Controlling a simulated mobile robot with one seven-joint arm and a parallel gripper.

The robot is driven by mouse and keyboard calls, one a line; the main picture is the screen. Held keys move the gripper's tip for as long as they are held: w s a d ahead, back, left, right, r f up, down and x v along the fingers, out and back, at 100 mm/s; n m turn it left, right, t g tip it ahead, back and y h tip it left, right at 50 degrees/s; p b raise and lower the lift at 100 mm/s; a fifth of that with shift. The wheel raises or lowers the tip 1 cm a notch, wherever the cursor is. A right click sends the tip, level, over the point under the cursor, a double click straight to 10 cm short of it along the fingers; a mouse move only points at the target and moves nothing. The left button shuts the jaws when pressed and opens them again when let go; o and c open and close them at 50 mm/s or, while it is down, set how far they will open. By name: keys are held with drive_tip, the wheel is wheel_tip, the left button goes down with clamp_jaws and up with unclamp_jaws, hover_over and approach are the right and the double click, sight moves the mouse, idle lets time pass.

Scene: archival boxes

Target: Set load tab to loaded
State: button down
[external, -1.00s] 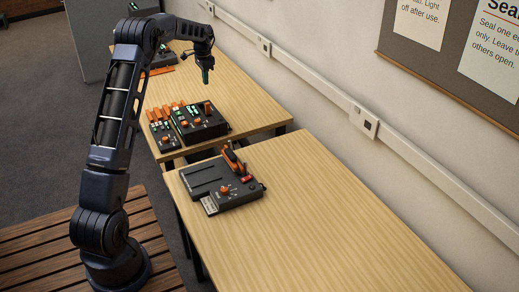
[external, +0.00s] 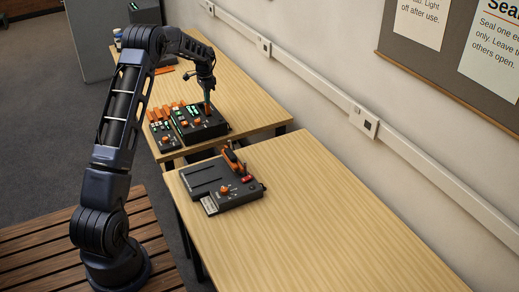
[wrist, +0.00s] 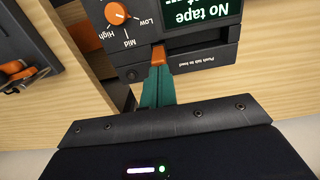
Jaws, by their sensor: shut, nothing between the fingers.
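The load tab is a small orange block (wrist: 158,54) in a slot on the black machine (wrist: 190,70), beside the label "Push tab to load" in the wrist view. The machine's green-lit display (wrist: 200,12) shows "No tape", upside down. My gripper (wrist: 158,72) has teal fingers, shut with nothing between them. Its tips are right at the tab; I cannot tell whether they touch it. In the external view my gripper (external: 207,110) is low over the back right of the machine (external: 201,131) on the far table, and hides the tab.
An orange dial (wrist: 117,13) marked Low, Mid, High is on the machine. A smaller unit (external: 163,138) with orange pieces stands left of it. Another black device (external: 225,190) with an orange lever is on the near table (external: 330,220), which is otherwise clear. A wall runs along the right.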

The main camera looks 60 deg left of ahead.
drive_tip(key=shift+f, duration=1.8)
wheel_tip(320, 180, up, 14)
drive_tip(key=shift+r, duration=0.2)
